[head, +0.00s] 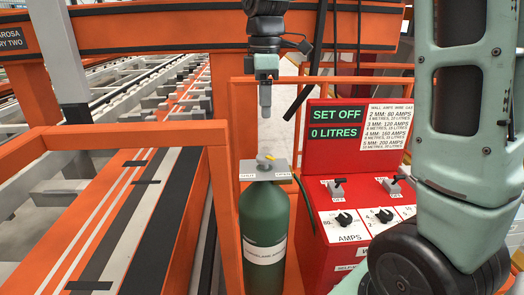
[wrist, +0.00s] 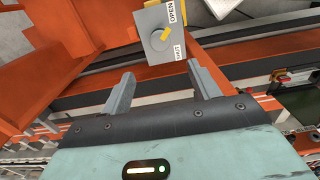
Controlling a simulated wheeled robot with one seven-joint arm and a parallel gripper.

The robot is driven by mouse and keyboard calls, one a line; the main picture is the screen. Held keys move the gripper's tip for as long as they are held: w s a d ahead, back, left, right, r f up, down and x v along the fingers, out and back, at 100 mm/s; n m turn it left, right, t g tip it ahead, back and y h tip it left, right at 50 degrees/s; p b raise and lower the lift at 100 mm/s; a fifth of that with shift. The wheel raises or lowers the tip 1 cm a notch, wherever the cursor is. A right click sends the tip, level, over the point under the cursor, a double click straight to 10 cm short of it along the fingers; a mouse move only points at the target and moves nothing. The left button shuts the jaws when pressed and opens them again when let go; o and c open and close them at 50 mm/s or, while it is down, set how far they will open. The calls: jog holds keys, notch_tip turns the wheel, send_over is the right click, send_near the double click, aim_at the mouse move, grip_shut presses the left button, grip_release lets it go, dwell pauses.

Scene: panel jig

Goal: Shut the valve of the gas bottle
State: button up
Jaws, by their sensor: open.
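The green gas bottle (head: 264,235) stands upright in front of the orange frame in the head view. A grey valve block (head: 250,174) sits on its top, with a SHUT label at left and an OPEN label at right. A small yellow lever (head: 265,158) is on the block; I cannot tell which label it is set to. In the wrist view the block (wrist: 150,18) and lever (wrist: 163,38) lie beyond the fingertips. My gripper (head: 265,113) points down above the valve, apart from it. Its fingers (wrist: 158,76) are open and empty.
A red welding panel (head: 325,180) with knobs and switches stands right of the bottle. Its display (head: 335,123) reads SET OFF, 0 LITRES. A black cable hangs beside my gripper. Orange rails (head: 180,215) and a roller conveyor lie at left. Air above the valve is clear.

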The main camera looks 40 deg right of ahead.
aim_at(264, 156)
notch_tip(264, 156, down, 14)
jog(key=shift+r+p, duration=0.25)
jog(key=shift+p, duration=0.5)
jog(key=c, duration=1)
